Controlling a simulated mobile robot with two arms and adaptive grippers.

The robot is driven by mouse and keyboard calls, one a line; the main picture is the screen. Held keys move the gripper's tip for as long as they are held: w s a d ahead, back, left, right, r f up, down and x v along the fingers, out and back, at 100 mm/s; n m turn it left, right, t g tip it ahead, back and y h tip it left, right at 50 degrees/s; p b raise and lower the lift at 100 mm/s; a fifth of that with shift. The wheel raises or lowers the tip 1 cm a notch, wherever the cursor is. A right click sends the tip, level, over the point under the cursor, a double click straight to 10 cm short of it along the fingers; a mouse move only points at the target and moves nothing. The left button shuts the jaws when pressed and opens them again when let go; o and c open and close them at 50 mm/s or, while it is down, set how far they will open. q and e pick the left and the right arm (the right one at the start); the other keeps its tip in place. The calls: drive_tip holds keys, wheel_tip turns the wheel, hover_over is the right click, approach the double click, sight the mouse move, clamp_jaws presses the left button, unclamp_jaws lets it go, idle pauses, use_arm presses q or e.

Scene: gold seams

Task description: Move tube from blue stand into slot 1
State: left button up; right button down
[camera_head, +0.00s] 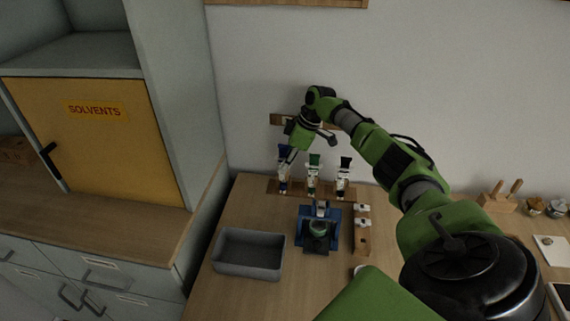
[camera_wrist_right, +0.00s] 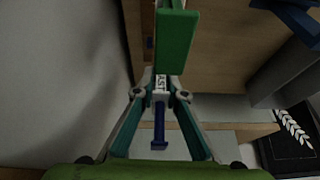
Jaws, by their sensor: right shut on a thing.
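My right gripper (camera_head: 287,163) reaches down from above at the left end of the wooden rack (camera_head: 300,189). It is shut on a blue-capped tube with a white label (camera_head: 283,176). In the right wrist view the labelled tube (camera_wrist_right: 160,93) sits between the fingertips, its blue part pointing toward the camera. The tube is upright over or in the rack's left place; whether it is fully seated I cannot tell. A green-capped tube (camera_head: 314,160) and a black-capped tube (camera_head: 345,163) stand to its right. The blue stand (camera_head: 303,240) is in front, with a dark and green item on it. My left gripper is out of view.
A grey open bin (camera_head: 247,270) stands at the front left of the table. A small wooden block with white pieces (camera_head: 362,238) is right of the blue stand. A yellow solvents cabinet (camera_head: 100,140) is at the left. The wall lies close behind the rack.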

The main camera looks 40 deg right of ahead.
drive_tip(key=shift+f, duration=0.8)
idle(0.8)
drive_tip(key=c, duration=2)
unclamp_jaws()
drive_tip(key=shift+r, duration=0.15)
drive_tip(key=shift+p+v, duration=5.25)
drive_tip(key=shift+v, duration=1.15)
drive_tip(key=v, duration=1.2)
